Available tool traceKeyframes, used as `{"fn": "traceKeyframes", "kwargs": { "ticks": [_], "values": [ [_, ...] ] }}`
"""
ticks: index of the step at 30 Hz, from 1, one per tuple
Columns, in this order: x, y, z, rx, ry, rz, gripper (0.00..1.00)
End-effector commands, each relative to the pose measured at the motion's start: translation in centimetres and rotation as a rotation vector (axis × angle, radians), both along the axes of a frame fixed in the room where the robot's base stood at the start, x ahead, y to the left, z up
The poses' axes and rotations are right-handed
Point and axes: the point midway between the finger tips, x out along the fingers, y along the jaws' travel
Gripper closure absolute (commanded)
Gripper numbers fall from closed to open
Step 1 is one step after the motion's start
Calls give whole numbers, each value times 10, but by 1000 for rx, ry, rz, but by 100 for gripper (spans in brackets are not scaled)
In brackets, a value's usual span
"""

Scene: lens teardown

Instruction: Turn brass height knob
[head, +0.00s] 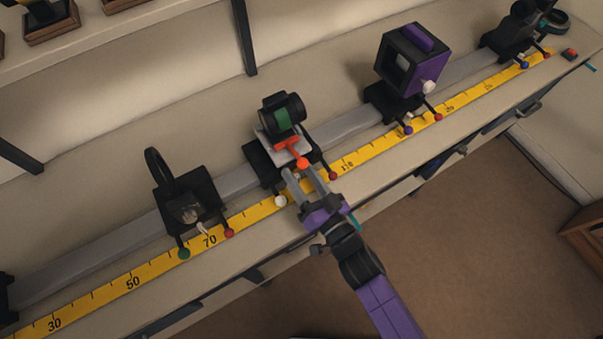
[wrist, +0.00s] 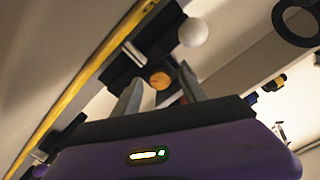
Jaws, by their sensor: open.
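My gripper (head: 301,173) is open, its two fingers reaching toward the front of the middle carriage (head: 260,158). In the wrist view a round brass-orange knob (wrist: 160,80) shows between and just beyond the fingertips of my gripper (wrist: 160,75); I cannot tell whether they touch it. In the head view I cannot clearly pick out this brass knob near the fingers. The carriage carries a black lens holder (head: 285,108) with a green band, and an orange-red lever ending in a ball (head: 302,163) by the fingertips.
A white ball (head: 280,201) sits left of my fingers and a red ball (head: 333,176) to the right. A yellow scale (head: 135,281) runs along the grey rail (head: 100,256). Other carriages stand left (head: 188,203) and right, with a purple box (head: 413,60).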

Motion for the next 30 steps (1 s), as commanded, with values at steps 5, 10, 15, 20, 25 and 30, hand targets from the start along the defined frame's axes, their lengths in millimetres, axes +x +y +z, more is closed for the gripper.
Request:
{"fn": "traceKeyframes", "kwargs": {
  "ticks": [5,10,15,20,25,30],
  "values": [
    [0,0,0,0,0,0,50],
    [0,0,0,0,0,0,83],
    [0,0,0,0,0,0,100],
    [0,0,0,-9,-6,0,100],
    [0,-1,0,-54,-37,-1,100],
    [0,-1,0,-143,-97,0,100]
  ]
}}
